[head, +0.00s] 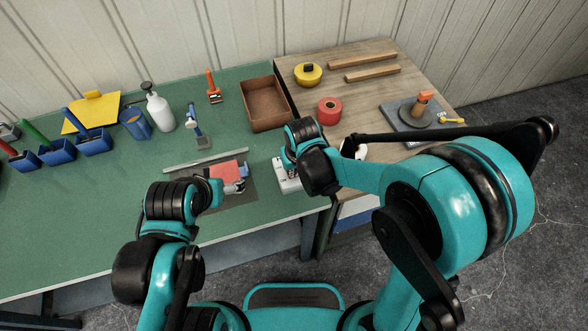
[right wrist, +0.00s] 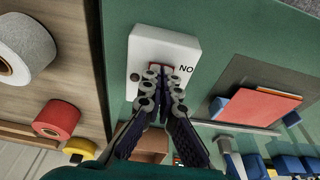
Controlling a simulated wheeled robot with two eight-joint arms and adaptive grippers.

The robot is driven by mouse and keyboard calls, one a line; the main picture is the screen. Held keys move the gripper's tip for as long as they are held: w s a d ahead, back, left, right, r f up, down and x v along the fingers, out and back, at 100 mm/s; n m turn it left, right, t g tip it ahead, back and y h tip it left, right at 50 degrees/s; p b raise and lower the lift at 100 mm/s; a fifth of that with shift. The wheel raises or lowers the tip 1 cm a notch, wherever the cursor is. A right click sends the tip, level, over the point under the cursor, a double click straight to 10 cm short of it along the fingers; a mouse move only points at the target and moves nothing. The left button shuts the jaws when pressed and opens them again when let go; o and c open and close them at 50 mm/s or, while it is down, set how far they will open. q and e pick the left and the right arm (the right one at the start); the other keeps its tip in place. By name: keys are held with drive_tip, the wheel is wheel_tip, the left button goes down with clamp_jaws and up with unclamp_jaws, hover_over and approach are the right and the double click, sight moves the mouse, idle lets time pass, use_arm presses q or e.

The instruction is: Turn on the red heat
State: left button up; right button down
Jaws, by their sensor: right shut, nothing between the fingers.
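A white switch box (right wrist: 150,50) with a red rocker (right wrist: 160,64) and lettering that reads "NO" in the right wrist view lies on the green bench top. In the head view the box (head: 286,180) is partly hidden by my right wrist. My right gripper (right wrist: 163,82) is shut and empty, its tips over the red rocker; contact cannot be told. My left gripper (head: 236,187) is low beside a red block (head: 226,170) on a dark mat (head: 240,198); its fingers are too small to read.
A brown tray (head: 266,103), a red tape roll (head: 329,110) and a yellow roll (head: 307,74) lie behind. A white bottle (head: 159,110), a blue cup (head: 135,124) and blue bins (head: 93,142) stand left. The front left of the green bench (head: 70,220) is clear.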

drive_tip(key=shift+s+f+b, duration=0.15)
drive_tip(key=shift+f+b, duration=0.3)
drive_tip(key=shift+f, duration=0.1)
drive_tip(key=shift+p+v, duration=0.7)
drive_tip(key=shift+v, duration=0.15)
drive_tip(key=shift+r, duration=0.2)
drive_tip(key=p+v, duration=0.1)
drive_tip(key=v, duration=0.1)
drive_tip(key=w+p+v, duration=0.1)
drive_tip(key=p, duration=0.1)
drive_tip(key=shift+r, duration=0.5)
drive_tip(key=s+d+r+p, duration=0.1)
drive_tip(key=s+r, duration=0.3)
drive_tip(key=r, duration=0.4)
drive_tip(key=shift+s+d+r+p, duration=0.2)
drive_tip(key=shift+s+r+p, duration=0.2)
drive_tip(key=shift+p, duration=0.5)
drive_tip(key=shift+d+f, duration=0.1)
